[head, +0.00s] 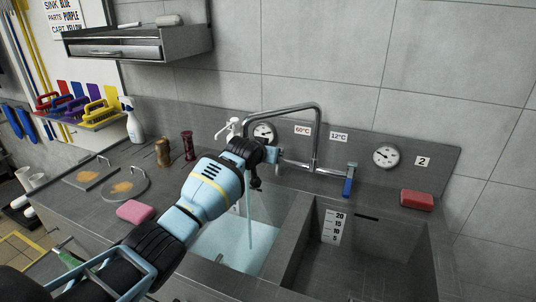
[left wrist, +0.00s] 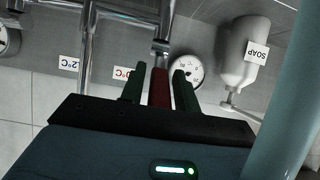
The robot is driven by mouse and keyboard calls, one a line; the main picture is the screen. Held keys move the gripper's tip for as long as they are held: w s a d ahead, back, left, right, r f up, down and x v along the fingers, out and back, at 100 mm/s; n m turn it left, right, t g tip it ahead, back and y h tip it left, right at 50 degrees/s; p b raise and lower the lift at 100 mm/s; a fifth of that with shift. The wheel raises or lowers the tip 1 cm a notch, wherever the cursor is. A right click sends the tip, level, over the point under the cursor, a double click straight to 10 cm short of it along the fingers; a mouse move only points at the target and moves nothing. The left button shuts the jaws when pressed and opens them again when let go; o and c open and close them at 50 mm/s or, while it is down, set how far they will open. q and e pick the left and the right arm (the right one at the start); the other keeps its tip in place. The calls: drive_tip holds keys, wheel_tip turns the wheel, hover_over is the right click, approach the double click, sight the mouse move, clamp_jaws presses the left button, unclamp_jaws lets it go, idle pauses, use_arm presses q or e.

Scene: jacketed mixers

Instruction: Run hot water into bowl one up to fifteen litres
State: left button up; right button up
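My left gripper (head: 262,157) is at the hot tap on the left of the mixer, below the 60°C label (head: 302,130). In the left wrist view its dark green fingers stand either side of the red tap handle (left wrist: 160,88), with narrow gaps showing. A stream of water (head: 249,225) falls into the left bowl (head: 280,231), where pale blue water (head: 236,246) covers the floor. My arm hides part of this bowl, and I cannot read its level. The steel spout (head: 318,135) arches leftward over it. The blue cold handle (head: 348,182) hangs below the 12°C label (head: 338,137). My right gripper is not in view.
The right bowl (head: 370,250) has a litre scale (head: 333,227) and looks empty; a 2 plate (head: 423,162) is behind it.

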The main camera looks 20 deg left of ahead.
use_arm(q)
drive_tip(key=shift+o, duration=0.9)
drive_tip(key=v, duration=0.7)
drive_tip(key=shift+s+r, duration=0.15)
drive_tip(key=shift+s, duration=0.2)
